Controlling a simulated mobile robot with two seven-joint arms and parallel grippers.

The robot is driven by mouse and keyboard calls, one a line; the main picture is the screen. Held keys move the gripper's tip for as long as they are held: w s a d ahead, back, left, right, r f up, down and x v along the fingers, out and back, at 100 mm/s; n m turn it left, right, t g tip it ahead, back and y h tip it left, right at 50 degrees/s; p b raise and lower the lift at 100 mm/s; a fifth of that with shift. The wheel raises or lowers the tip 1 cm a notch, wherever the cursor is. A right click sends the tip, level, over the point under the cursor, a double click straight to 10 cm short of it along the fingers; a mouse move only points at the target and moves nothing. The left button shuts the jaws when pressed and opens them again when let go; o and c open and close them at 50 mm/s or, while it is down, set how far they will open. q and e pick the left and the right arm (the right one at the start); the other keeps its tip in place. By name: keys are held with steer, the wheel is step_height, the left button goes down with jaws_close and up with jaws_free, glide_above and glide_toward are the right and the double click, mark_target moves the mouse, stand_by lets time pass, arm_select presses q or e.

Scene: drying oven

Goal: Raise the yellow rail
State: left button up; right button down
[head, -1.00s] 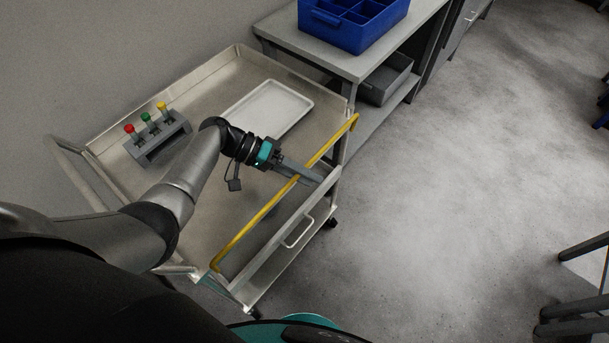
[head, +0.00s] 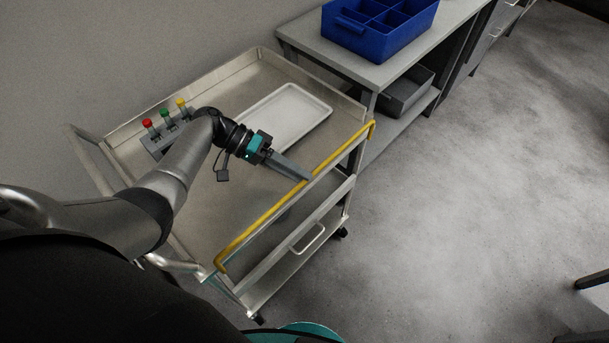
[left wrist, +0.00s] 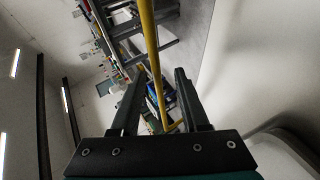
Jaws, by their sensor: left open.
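The yellow rail (head: 265,220) runs along the near right side of the metal trolley (head: 225,145), with a bent end at each corner. My left gripper (head: 307,176) reaches across the trolley top, its fingertips at the rail's middle. In the left wrist view the rail (left wrist: 150,45) passes between the two spread fingers of the gripper (left wrist: 160,72), which is open. I cannot tell whether a finger touches the rail. My right gripper is not in view.
A white tray (head: 290,115) and a rack with red, green and yellow-topped items (head: 160,146) are on the trolley. A drawer with a handle (head: 308,238) is below the rail. A bench with a blue divided bin (head: 378,28) stands behind.

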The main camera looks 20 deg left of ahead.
arm_select(q)
steer(key=shift+a+r+b, duration=0.15)
steer(key=shift+a+b, duration=0.45)
steer(key=shift+a, duration=0.9)
steer(key=shift+a+r+b, duration=0.15)
steer(key=shift+a+b, duration=0.45)
steer(key=shift+a, duration=0.9)
steer(key=shift+a+r+b, duration=0.2)
steer(key=shift+a+b, duration=0.7)
steer(key=shift+a, duration=0.5)
steer(key=shift+a+r+b, duration=0.15)
steer(key=shift+a+b, duration=0.7)
steer(key=shift+a, duration=0.55)
steer(key=shift+a+r, duration=0.1)
steer(key=b+v, duration=0.3)
steer(key=v, duration=0.9)
steer(key=shift+s, duration=0.1)
